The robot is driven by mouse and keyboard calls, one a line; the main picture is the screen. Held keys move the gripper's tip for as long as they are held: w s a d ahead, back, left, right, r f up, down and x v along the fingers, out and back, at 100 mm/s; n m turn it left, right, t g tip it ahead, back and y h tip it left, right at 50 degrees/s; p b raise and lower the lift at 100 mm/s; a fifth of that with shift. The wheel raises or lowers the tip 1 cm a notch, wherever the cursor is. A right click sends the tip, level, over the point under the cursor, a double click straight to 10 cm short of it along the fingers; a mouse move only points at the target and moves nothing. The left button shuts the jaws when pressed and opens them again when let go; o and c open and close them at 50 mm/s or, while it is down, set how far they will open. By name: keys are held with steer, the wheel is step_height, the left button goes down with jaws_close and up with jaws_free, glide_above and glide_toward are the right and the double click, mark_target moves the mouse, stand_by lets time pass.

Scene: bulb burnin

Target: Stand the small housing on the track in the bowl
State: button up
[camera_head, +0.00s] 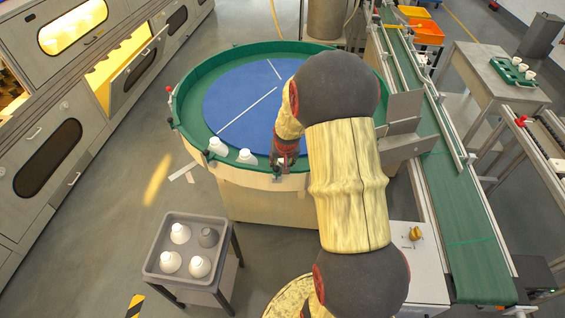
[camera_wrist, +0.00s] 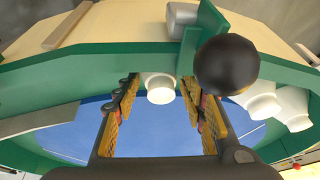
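The bowl has a green rim (camera_head: 190,82) and a blue floor (camera_head: 240,100). My gripper (camera_head: 281,166) is at its near edge, pointing down. In the wrist view my gripper (camera_wrist: 158,118) is open, with yellow pads on both sides. A small white housing (camera_wrist: 160,90) shows in the gap ahead, close to the green wall; I cannot tell if it stands or lies. In the head view my gripper and arm hide that spot. Two larger white housings (camera_head: 217,146) and (camera_head: 246,157) are on the track left of my gripper; they also show in the wrist view (camera_wrist: 262,102) (camera_wrist: 295,108).
A round black knob (camera_wrist: 227,65) and a green upright plate (camera_wrist: 188,50) stand just right of the small housing in the wrist view. A grey tray (camera_head: 152,268) with several housings stands at lower left. A green conveyor (camera_head: 455,215) runs along the right.

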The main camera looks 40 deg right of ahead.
steer(key=o, duration=0.4)
steer(key=shift+r, duration=0.1)
steer(key=shift+r, duration=0.25)
steer(key=p+v, duration=0.4)
steer(key=v, duration=0.8)
steer(key=s+a+r+n+t, duration=0.1)
steer(key=s+a+r+n, duration=0.2)
steer(key=a+r, duration=1)
steer(key=s+a+r+n+t+y, duration=0.1)
steer(key=s+a+r+n, duration=0.3)
steer(key=s+a, duration=1)
step_height(320, 180, up, 3)
steer(key=shift+s+a+n+y, duration=0.2)
steer(key=shift+a+n+y, duration=0.2)
steer(key=shift+a+y, duration=0.35)
steer(key=shift+c, duration=1.2)
